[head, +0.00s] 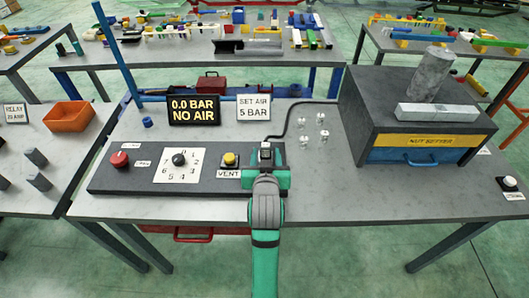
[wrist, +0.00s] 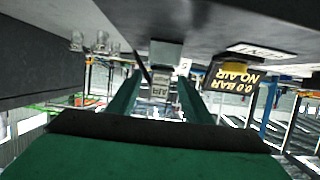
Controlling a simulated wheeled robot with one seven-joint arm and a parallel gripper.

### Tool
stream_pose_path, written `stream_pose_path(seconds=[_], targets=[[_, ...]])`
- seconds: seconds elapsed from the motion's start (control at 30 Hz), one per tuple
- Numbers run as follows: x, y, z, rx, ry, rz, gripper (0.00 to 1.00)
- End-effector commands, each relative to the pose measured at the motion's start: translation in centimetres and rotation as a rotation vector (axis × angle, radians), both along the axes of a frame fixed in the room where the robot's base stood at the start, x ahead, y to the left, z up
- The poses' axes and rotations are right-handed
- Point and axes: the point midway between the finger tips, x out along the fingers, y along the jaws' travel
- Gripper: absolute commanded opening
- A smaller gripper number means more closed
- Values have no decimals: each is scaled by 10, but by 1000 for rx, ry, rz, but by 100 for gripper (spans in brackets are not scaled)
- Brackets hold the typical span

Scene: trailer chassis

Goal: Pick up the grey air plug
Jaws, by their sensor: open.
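The grey air plug (head: 266,153) sits at the right end of the dark panel on the middle bench, with a black hose running from behind it. My green gripper (head: 266,168) is at the plug, on the near side. The open fingers of my gripper (wrist: 159,82) stand to either side of this line. I cannot tell whether the fingertips reach around the plug; no contact shows.
Left of the plug are a yellow vent button (head: 230,159), a numbered dial (head: 180,160) and a red knob (head: 119,158). A display (head: 193,110) reads "0.0 BAR NO AIR". Several small clear pieces (head: 323,135) and a dark cabinet (head: 365,120) are to the right.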

Motion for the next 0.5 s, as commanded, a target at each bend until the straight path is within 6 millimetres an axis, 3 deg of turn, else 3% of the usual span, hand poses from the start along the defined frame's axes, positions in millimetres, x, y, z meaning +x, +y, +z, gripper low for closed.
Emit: stream_pose_path(seconds=[0.23, 0.5], targets=[[16, 3, -3, 0, -2, 4, 45], [52, 5, -9, 0, 0, 6, 45]])
